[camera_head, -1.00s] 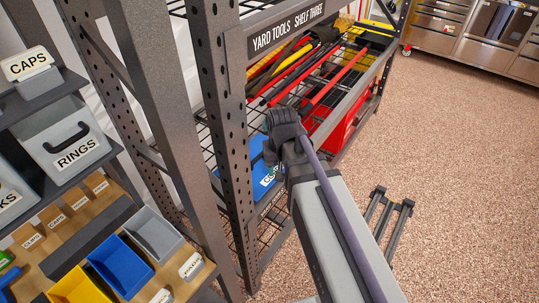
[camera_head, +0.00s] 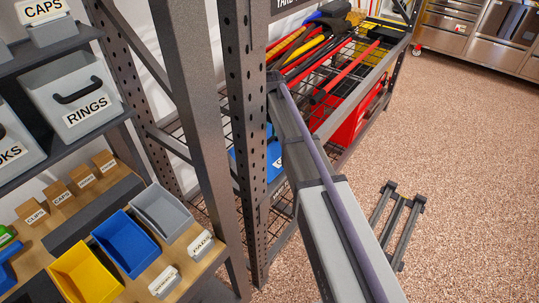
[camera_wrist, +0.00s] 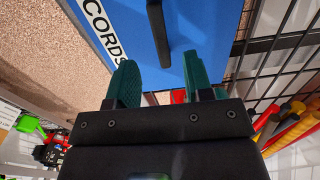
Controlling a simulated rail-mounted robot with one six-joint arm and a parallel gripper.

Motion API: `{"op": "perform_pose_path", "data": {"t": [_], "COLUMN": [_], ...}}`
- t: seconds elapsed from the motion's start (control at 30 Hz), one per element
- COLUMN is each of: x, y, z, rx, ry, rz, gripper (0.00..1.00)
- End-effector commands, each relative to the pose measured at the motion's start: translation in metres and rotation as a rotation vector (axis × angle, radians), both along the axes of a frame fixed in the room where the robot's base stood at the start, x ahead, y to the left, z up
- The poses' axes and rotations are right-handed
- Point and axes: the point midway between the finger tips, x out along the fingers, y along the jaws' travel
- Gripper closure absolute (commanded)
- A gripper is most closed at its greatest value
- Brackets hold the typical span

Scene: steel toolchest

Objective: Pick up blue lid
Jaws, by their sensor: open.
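A blue surface (camera_wrist: 205,22) with a white CORDS label and a black bar handle (camera_wrist: 158,35) fills the top of the wrist view. I cannot tell whether it is the lid or a side of a blue box. Part of a blue box (camera_head: 274,160) shows in the head view on the lower wire shelf, mostly hidden by my arm and the rack post. My gripper (camera_wrist: 160,58) is open, its two green fingers pointing at the blue surface. The handle lies ahead between the fingers; contact is unclear.
A perforated steel post (camera_head: 245,130) stands close beside my arm. Long-handled tools (camera_head: 315,60) lie on the wire shelf above, with a red box (camera_head: 350,125) below. Small bins (camera_head: 125,245) fill the left shelf. The speckled floor (camera_head: 470,170) at right is mostly clear.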

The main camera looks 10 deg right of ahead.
Motion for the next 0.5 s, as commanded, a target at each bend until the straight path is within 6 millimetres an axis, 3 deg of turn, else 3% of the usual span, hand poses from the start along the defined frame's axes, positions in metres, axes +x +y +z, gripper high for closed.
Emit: {"op": "perform_pose_path", "data": {"t": [0.03, 0.27, 0.5], "x": [0.000, 0.000, 0.002], "y": [0.000, 0.000, -0.001], "z": [-0.017, -0.024, -0.069], "rx": [0.000, 0.000, 0.000], "ry": [0.000, 0.000, 0.000], "rz": [0.000, 0.001, 0.001], "gripper": [0.53, 0.53, 0.53]}}
